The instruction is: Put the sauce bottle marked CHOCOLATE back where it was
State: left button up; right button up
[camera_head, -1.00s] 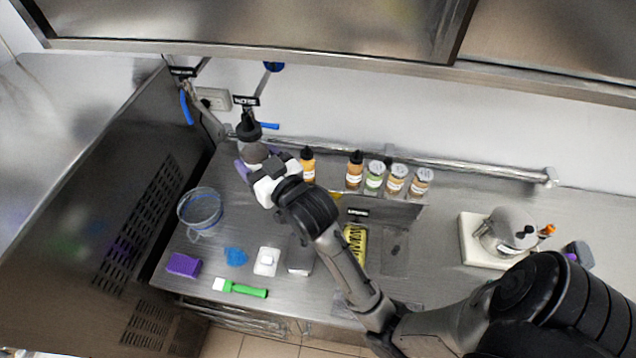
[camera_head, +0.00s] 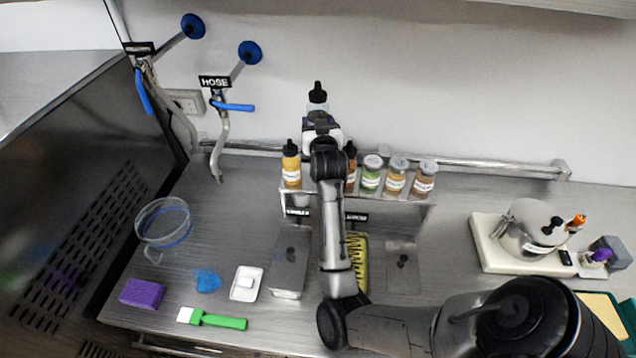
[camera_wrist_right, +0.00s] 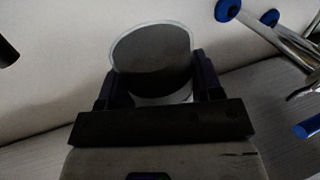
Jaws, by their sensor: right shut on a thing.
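My right gripper (camera_head: 322,122) is shut on a bottle with a black cap (camera_head: 317,93). It holds the bottle upright above the back rail, near the wall. In the right wrist view the gripper (camera_wrist_right: 152,92) grips the bottle (camera_wrist_right: 152,60), whose round dark end faces the camera. The bottle's marking cannot be read. On the rack below, a yellow sauce bottle (camera_head: 291,166) stands left of my arm and a brown bottle (camera_head: 351,170) stands right of it. My arm covers the space between them. My left gripper is not in view.
Spice jars (camera_head: 397,175) continue the row to the right. A hose tap (camera_head: 222,125) stands at the left. A clear jug (camera_head: 163,228), purple sponge (camera_head: 142,293) and green brush (camera_head: 215,319) lie on the counter. A steel pot (camera_head: 535,228) stands at the right.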

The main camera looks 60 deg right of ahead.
notch_tip(320, 180, down, 12)
jog(key=shift+f, duration=0.2)
jog(key=shift+f+b, duration=0.4)
jog(key=shift+f, duration=2.05)
jog(key=shift+f, duration=0.15)
jog(key=o, duration=0.7)
jog(key=shift+o, duration=0.2)
